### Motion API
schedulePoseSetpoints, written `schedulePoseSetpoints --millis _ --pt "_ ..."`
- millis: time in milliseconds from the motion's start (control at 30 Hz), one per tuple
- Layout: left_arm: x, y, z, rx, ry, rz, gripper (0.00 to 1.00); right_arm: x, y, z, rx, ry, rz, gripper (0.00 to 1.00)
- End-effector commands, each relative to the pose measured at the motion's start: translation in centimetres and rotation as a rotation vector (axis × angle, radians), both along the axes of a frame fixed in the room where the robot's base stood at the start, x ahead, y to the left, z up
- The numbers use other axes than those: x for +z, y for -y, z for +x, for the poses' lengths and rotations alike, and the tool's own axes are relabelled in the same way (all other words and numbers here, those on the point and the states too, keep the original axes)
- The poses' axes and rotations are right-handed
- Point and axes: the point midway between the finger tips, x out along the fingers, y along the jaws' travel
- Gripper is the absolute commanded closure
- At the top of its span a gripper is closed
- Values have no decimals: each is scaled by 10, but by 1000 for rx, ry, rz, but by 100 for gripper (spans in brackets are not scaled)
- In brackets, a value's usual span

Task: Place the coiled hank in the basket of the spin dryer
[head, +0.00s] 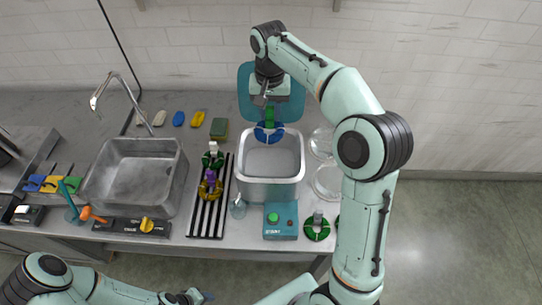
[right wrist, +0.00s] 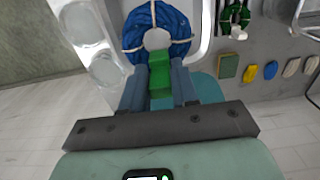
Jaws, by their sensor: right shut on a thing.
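The coiled hank is a blue ring with white ties and a green block (head: 269,115); its blue coil (head: 263,136) is over the back rim of the spin dryer. My right gripper (head: 268,104) is shut on the green block, which shows between its fingers in the right wrist view (right wrist: 160,80), with the blue coil (right wrist: 172,22) beyond. The spin dryer (head: 268,190) is a square grey tub with its teal lid (head: 246,88) raised behind. Its basket (head: 270,160) looks empty. My left gripper (head: 190,297) is low at the bottom edge, too small to judge.
A green hank (head: 317,230) lies right of the teal control box (head: 281,222). Two more hanks stand on a black slatted rack (head: 205,218) at the left. Round glass vessels (head: 327,181) stand close right of the dryer. A sink (head: 135,175) is further left.

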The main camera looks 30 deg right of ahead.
Motion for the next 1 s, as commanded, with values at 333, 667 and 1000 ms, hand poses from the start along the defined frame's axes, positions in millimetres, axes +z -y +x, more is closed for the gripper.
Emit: schedulePoseSetpoints --millis 333,667,1000 --pt "-27 0 -30 0 -35 0 57 -96 0 -3 0 -9 -1 100" --pt "-31 0 -34 0 -38 0 57 -129 0 -2 0 -5 0 100" --pt "-37 0 -39 0 -45 0 57 -172 0 -1 0 -2 0 100"
